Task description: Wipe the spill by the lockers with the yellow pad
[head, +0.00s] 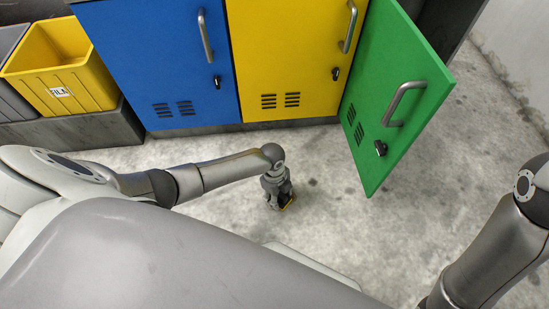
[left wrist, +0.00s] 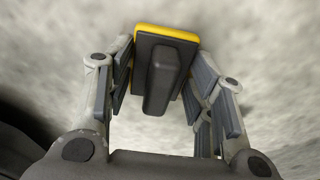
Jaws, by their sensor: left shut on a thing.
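The yellow pad (left wrist: 168,31) shows in the left wrist view as a yellow layer under a dark backing with a dark grip block (left wrist: 160,82). My left gripper (left wrist: 158,85) is shut on this block. In the head view my left gripper (head: 281,198) points down at the floor in front of the lockers, and a sliver of the pad (head: 289,204) shows at its tip. The pad is at or close to the floor; I cannot tell if it touches. I cannot make out a clear spill; the concrete has scattered dark spots. My right gripper is out of view.
The blue locker (head: 155,60) and yellow locker (head: 285,55) are shut. The green locker door (head: 385,85) stands open over the floor on the right. A yellow bin (head: 65,70) stands on a dark ledge at the left. The floor (head: 345,225) right of my left gripper is clear.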

